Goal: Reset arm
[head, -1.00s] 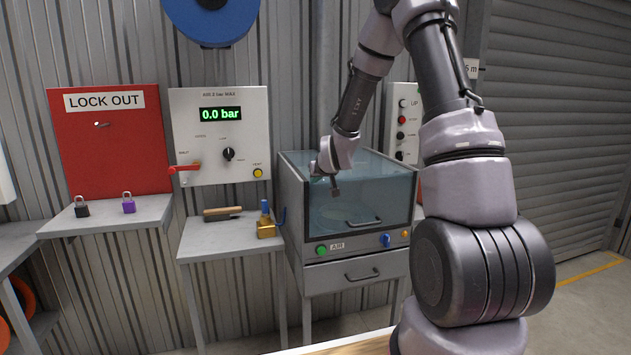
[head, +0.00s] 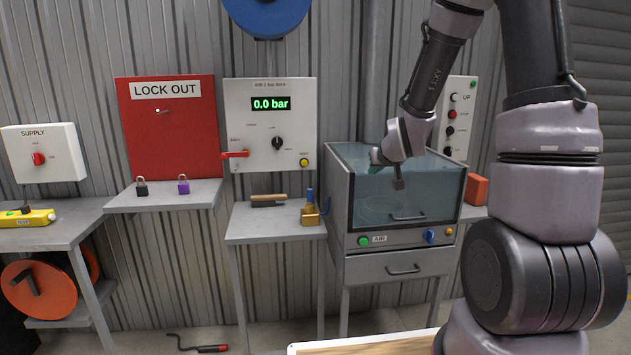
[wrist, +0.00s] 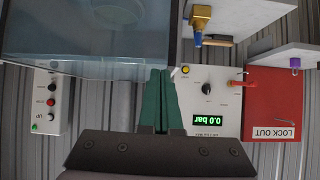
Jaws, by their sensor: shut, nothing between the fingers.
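My gripper (head: 376,157) is raised in front of the clear-lidded air cabinet (head: 400,262) in the head view. Its green fingers lie together in the wrist view (wrist: 157,74), shut and empty. The arm is bent, with the forearm sloping down to the left and the wrist overlapping the cabinet's lid in the picture. I cannot tell how far the fingers are from the lid.
A grey shelf (head: 275,230) holds a wooden-handled tool (head: 268,201) and a brass part with a blue top (head: 310,209). The red lockout board (head: 170,130) stands above two padlocks. A gauge panel (head: 270,125) reads 0.0 bar. A hand tool (head: 205,348) lies on the floor.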

